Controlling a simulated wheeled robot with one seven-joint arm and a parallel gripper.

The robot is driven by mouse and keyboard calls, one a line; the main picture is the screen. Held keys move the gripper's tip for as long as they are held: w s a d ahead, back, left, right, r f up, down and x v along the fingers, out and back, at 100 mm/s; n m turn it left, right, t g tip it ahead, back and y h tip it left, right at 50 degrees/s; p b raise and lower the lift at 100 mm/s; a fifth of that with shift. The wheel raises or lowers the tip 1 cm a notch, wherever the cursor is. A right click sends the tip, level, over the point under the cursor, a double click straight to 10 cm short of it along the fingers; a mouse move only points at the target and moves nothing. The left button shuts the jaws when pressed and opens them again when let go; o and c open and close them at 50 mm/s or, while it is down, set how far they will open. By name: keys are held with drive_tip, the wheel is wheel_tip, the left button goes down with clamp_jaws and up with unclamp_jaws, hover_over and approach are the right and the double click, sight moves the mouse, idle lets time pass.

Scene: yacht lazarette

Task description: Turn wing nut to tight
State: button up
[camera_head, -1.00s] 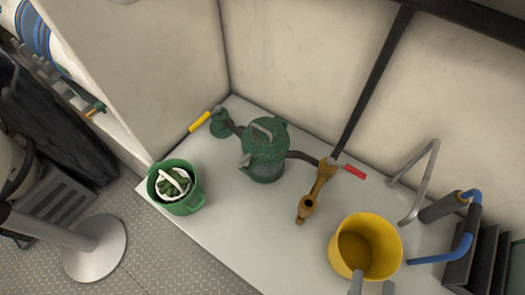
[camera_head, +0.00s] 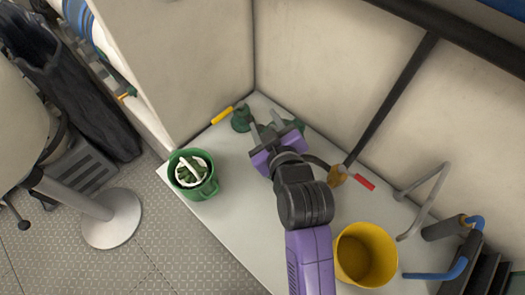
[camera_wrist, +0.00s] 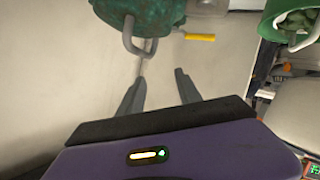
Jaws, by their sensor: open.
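A green, weathered strainer-like body (camera_head: 299,125) stands on the white shelf, mostly hidden behind my gripper in the head view. In the wrist view its lower part (camera_wrist: 155,12) shows at the top edge, with a grey metal loop (camera_wrist: 140,46) hanging toward my fingers. I cannot tell whether this loop is the wing nut. My gripper (camera_head: 266,128) is open and sits over the green body in the head view. In the wrist view my gripper (camera_wrist: 158,76) has its fingers apart, with nothing held between them, just short of the loop.
A yellow marker (camera_head: 222,115) lies left of the green body, a red marker (camera_head: 365,183) right of it. A green bucket (camera_head: 196,186) stands on the left, a yellow bucket (camera_head: 365,255) on the right. A bent grey pipe (camera_head: 427,200) and blue-handled tool (camera_head: 440,274) are farther right.

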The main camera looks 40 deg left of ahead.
drive_tip(key=a+n+g+h+p, duration=0.1)
drive_tip(key=a+n+g+h, duration=0.1)
drive_tip(key=a+n+g, duration=0.35)
drive_tip(key=s+d+n+h, duration=0.1)
drive_tip(key=d+n+h, duration=0.1)
drive_tip(key=n+h, duration=0.1)
drive_tip(key=s+d+n+g+h, duration=0.1)
drive_tip(key=d+n+h, duration=0.1)
drive_tip(key=n, duration=0.3)
drive_tip(key=s+d+n+g+h, duration=0.1)
drive_tip(key=s+d+n+h, duration=0.1)
drive_tip(key=n+h, duration=0.2)
drive_tip(key=shift+d+g+p, duration=0.25)
drive_tip(key=shift+d+p, duration=0.15)
drive_tip(key=shift+d+f+n, duration=0.15)
drive_tip(key=shift+f+n, duration=0.1)
wheel_tip(320, 180, down, 7)
drive_tip(key=shift+f, duration=0.2)
drive_tip(key=shift+c, duration=0.4)
clamp_jaws()
